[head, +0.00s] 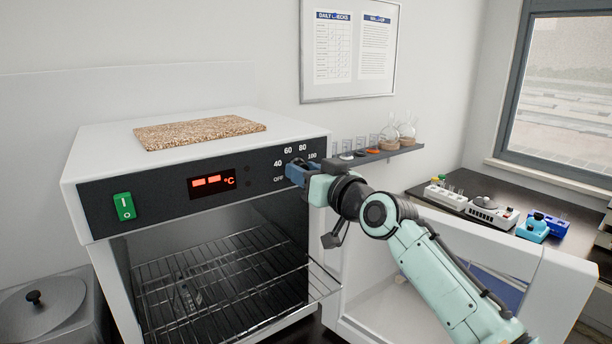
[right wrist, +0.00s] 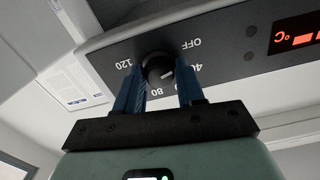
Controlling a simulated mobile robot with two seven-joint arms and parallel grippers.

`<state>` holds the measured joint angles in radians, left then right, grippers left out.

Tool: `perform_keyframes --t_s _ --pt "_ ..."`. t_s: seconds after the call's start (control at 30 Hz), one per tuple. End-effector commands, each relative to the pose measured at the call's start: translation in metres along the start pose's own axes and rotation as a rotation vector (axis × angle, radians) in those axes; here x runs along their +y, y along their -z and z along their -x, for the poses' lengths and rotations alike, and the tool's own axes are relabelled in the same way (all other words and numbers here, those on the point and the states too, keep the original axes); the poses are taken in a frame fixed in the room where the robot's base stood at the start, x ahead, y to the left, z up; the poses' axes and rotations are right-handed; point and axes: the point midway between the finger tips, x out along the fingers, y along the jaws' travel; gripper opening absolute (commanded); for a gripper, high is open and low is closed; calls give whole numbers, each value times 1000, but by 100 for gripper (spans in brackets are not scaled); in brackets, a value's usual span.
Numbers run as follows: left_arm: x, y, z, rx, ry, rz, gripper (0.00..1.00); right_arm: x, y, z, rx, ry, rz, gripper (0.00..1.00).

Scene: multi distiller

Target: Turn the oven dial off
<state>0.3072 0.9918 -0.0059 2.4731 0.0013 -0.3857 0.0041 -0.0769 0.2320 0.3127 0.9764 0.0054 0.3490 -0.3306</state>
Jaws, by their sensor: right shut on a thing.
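The oven (head: 75,185) has a black front panel with a dial scale, OFF and 40 at left, 60 and 80 on top, 100 at right. My right gripper (head: 297,172) covers the dial in the head view. In the right wrist view the round black dial (right wrist: 156,68) sits between the two blue fingers of my right gripper (right wrist: 160,92), which is shut on it. The red display (head: 212,183) is lit with dashes and °C. My left gripper is not in view.
The oven door (head: 560,275) hangs open to the right, under my right arm. A wire rack (head: 215,285) sits inside. A green switch (head: 124,206) is on the panel. A cork board (head: 200,131) lies on top. A glassware shelf (head: 385,153) is on the wall behind.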

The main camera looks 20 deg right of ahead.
Motion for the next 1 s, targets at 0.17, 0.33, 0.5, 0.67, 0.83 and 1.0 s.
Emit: perform_keyframes --t_s 0.17,0.33,0.5,0.67,0.83,1.0 --pt "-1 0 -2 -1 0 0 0 0 2 1 6 -1 82 8" --pt "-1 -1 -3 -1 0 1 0 0 2 1 7 -2 126 8" --pt "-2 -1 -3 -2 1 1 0 0 3 1 7 -2 145 7" --pt "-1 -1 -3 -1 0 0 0 0 3 1 8 -2 147 8" --pt "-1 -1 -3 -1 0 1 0 0 3 1 8 -2 147 8" --pt "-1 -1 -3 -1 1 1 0 0 2 1 6 -1 146 61"
